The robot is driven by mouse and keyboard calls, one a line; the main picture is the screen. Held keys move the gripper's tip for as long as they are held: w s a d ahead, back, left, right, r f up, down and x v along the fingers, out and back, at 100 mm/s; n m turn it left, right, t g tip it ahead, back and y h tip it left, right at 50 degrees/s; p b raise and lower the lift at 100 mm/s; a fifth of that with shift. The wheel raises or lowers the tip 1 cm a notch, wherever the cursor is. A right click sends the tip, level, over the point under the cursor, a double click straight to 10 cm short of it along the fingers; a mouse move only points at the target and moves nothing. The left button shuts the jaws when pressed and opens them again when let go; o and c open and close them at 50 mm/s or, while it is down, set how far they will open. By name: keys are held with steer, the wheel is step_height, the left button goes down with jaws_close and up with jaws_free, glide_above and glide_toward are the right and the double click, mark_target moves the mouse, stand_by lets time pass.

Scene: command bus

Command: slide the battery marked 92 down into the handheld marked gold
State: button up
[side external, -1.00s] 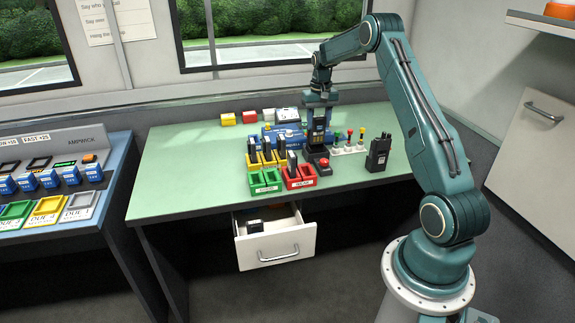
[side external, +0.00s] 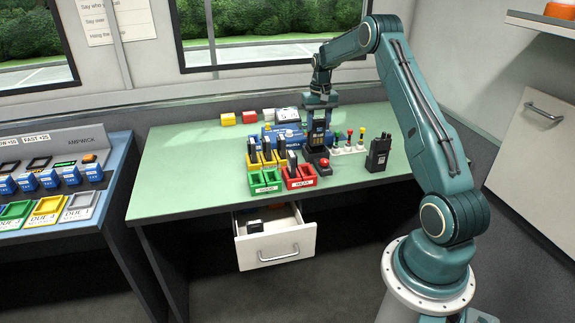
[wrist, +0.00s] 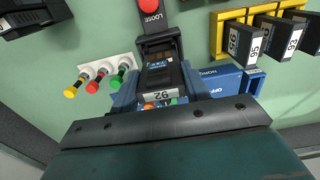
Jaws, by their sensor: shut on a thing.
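My gripper (side external: 318,112) is shut on the dark battery marked 92 (wrist: 158,96), whose white label faces the wrist camera. In the side view the battery (side external: 317,135) is held upright, close above or in a black holder behind a red button; I cannot tell whether it touches. In the wrist view this black holder (wrist: 158,45) is marked LOOSE. A black handheld (side external: 378,153) with a stub antenna stands on the green table to the right, and its edge shows at the wrist view's top left (wrist: 45,18). No gold marking is readable on it.
A red button (side external: 323,163) is in front of the gripper. A white rack of coloured knobs (side external: 348,148) stands to its right. A blue case (side external: 285,136) lies behind. The drawer (side external: 276,243) is open.

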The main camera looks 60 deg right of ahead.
steer(key=shift+f, duration=2.45)
stand_by(1.2)
steer(key=o, duration=1.4)
steer(key=shift+o, duration=0.2)
steer(key=shift+r, duration=3.5)
